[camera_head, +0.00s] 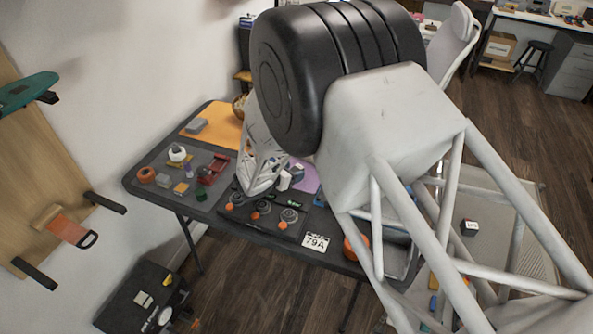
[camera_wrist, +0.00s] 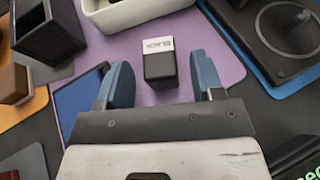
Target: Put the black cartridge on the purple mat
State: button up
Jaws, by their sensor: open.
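The black cartridge (camera_wrist: 160,68), with a white top label reading "BLACK", stands on the purple mat (camera_wrist: 215,55) in the wrist view. My gripper (camera_wrist: 161,78) is open. Its two blue fingers are on either side of the cartridge's near end, with a clear gap on both sides, and nothing is held. In the head view only a strip of the purple mat (camera_head: 310,180) shows past my arm. I cannot make out the cartridge or the fingertips there.
A white open container (camera_wrist: 130,18) stands just beyond the cartridge, and a black open box (camera_wrist: 45,35) is at upper left. A dark blue flat item (camera_wrist: 75,100) lies beside the left finger. A black device on a blue mat (camera_wrist: 272,80) is at right.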

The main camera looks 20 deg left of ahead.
notch_tip(320, 180, up, 7)
dwell(0.4)
dwell(0.4)
jog(key=shift+w+d, duration=0.1)
jog(key=shift+d+r, duration=0.1)
jog(key=shift+d, duration=0.05)
jog(key=s+d+r+m+g+h, duration=0.1)
jog(key=s+d+r+m+g, duration=0.15)
jog(key=d+r+m, duration=0.6)
jog(key=s+d+r+m+g, duration=0.25)
jog(key=d+r, duration=0.25)
jog(key=d, duration=0.8)
jog(key=s+d+r+m+g+h, duration=0.1)
jog(key=d+r+m+g, duration=0.25)
jog(key=d+r, duration=0.45)
jog(key=s+d+r+m+g+y, duration=0.1)
jog(key=s+d+r+m+y, duration=0.1)
jog(key=s+d+m, duration=0.45)
jog(key=s+d+r+m+g+y, duration=0.1)
jog(key=s+d+r+m, duration=0.2)
jog(key=s+d, duration=0.55)
jog(key=s+d+r+m+y, duration=0.1)
jog(key=s+d+m+y, duration=0.3)
jog(key=s, duration=0.9)
jog(key=m, duration=0.3)
jog(key=shift+s+r+m+t, duration=0.2)
jog(key=shift+s+m+t, duration=0.15)
jog(key=shift+s+m, duration=0.05)
